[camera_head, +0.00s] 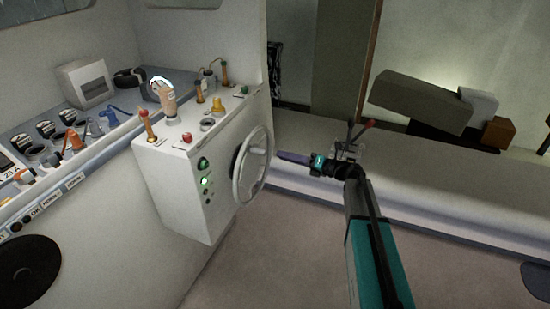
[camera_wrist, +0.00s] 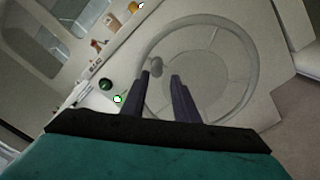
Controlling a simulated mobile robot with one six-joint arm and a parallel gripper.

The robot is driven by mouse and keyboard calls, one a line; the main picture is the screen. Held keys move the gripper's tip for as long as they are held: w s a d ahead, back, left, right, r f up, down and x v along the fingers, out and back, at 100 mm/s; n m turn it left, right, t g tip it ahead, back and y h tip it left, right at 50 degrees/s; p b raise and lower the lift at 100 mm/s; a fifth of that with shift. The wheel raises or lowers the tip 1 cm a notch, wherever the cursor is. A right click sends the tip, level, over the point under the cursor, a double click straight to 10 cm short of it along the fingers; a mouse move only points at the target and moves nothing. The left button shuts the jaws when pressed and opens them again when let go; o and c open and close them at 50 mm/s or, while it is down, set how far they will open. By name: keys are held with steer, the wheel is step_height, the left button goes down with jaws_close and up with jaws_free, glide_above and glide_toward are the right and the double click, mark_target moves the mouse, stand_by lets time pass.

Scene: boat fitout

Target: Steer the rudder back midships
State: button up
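The grey steering wheel (camera_head: 237,190) is mounted on the right face of the white console box (camera_head: 184,190). In the wrist view its pale rim (camera_wrist: 199,18) fills the upper right. A small grey knob (camera_wrist: 156,66) shows just beyond my fingertips, inside the rim outline; I cannot tell how it joins the wheel. My gripper (camera_head: 282,156) is just right of the wheel, pointing left at it. In the wrist view my two dark fingers (camera_wrist: 160,78) are apart with nothing visibly between them. No rudder or angle readout is clearly legible.
A green button (camera_head: 203,163) and a lit green lamp (camera_head: 206,181) are on the box front. Levers and a red button (camera_head: 187,137) stand on its top. A dashboard with gauges (camera_head: 45,128) is left. A pale bench (camera_head: 430,180) runs behind my arm. The floor below is clear.

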steer(key=shift+b+v, duration=0.35)
steer(key=shift+v, duration=1.45)
steer(key=shift+c, duration=0.2)
steer(key=c, duration=0.4)
steer(key=shift+s+a+f, duration=0.15)
steer(key=shift+f, duration=0.2)
jaws_close()
steer(key=s+a+f+n+g+h+b, duration=0.1)
steer(key=s+a+f+n+g+h, duration=0.15)
steer(key=s+f+n, duration=0.6)
steer(key=s+a+f+n+g+h, duration=0.1)
steer(key=s+f+g+h, duration=0.15)
steer(key=s+f, duration=0.7)
steer(key=s+a+f+n+g+h+b, duration=0.1)
steer(key=s+a+f+n+g+h, duration=0.25)
steer(key=f, duration=1.05)
steer(key=s+d+f+n+g+h, duration=0.1)
steer(key=s+d+f+n, duration=0.3)
steer(key=s, duration=0.5)
steer(key=s+d+f+n+g+h+b, duration=0.1)
steer(key=s+d+f+n+g+h, duration=0.1)
steer(key=s+d+f+n+h, duration=0.2)
steer(key=s+d+f+n+g+h+b, duration=0.1)
steer(key=s+d+f+n, duration=0.3)
steer(key=s+f+n, duration=0.4)
steer(key=s+n+g+h, duration=0.1)
steer(key=s+n, duration=0.3)
steer(key=s, duration=0.4)
steer(key=shift+s+d+f+h, duration=0.2)
steer(key=shift+h, duration=0.15)
